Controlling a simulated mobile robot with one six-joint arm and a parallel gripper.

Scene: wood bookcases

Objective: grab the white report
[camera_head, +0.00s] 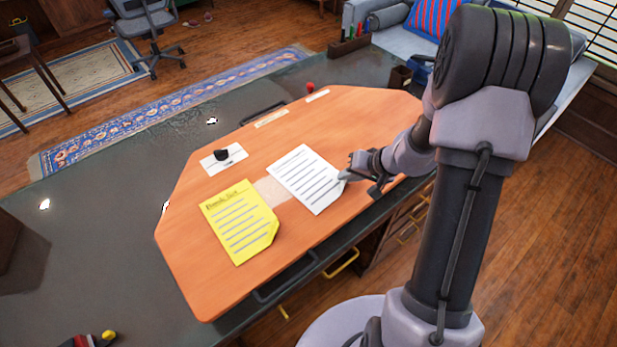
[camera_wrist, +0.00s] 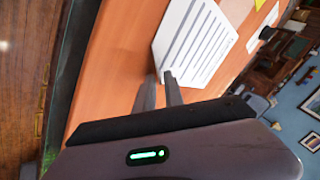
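The white report (camera_head: 307,180) is a sheet with dark printed lines, lying flat on the orange desk mat (camera_head: 225,290). It also shows in the wrist view (camera_wrist: 194,42), just past my fingertips. My gripper (camera_head: 350,176) is low over the mat at the report's right edge. In the wrist view, my gripper (camera_wrist: 159,78) has its two fingers slightly apart, with orange mat visible between them. The right fingertip overlaps the report's near corner; I cannot tell whether it touches. Nothing is seen held.
A yellow sheet (camera_head: 240,222) lies left of the report. A small white card (camera_head: 222,158) with a black object (camera_head: 221,154) lies behind it. A pen tray (camera_head: 349,46) stands at the desk's back edge. The mat's front left is clear.

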